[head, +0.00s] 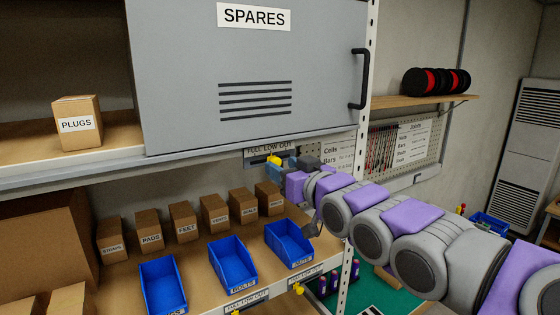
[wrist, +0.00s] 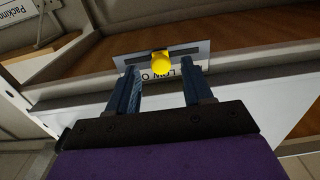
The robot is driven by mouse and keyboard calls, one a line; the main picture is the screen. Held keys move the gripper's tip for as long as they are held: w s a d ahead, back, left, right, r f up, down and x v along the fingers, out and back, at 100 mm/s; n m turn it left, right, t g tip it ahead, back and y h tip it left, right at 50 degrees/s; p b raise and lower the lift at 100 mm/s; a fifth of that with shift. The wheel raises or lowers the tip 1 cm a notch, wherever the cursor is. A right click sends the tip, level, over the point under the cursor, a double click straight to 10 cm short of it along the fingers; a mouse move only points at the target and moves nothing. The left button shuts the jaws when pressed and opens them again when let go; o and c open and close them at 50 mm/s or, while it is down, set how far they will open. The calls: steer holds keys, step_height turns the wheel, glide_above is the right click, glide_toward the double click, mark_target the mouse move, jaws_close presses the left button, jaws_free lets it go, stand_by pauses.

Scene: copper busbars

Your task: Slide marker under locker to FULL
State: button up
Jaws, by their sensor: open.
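The grey locker (head: 180,70) labelled SPARES hangs at the upper middle of the head view. Under it is a label plate (head: 257,152) reading FULL LOW OUT, with a yellow marker (head: 273,159) near its middle. My gripper (wrist: 160,72) is open, with one dark finger either side of the marker in that view. I cannot tell whether the fingers touch it. My gripper (head: 283,166) partly hides the plate's right end in the head view.
Blue bins (head: 233,262) and labelled cartons (head: 182,222) stand on the shelf below. More yellow markers (head: 298,288) sit on that shelf's front edge. A shelf post (head: 367,60) and pegboard (head: 400,145) are at right. A PLUGS box (head: 78,122) is at left.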

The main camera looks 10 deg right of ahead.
mark_target(274, 161)
steer(key=shift+x, duration=1.2)
jaws_close()
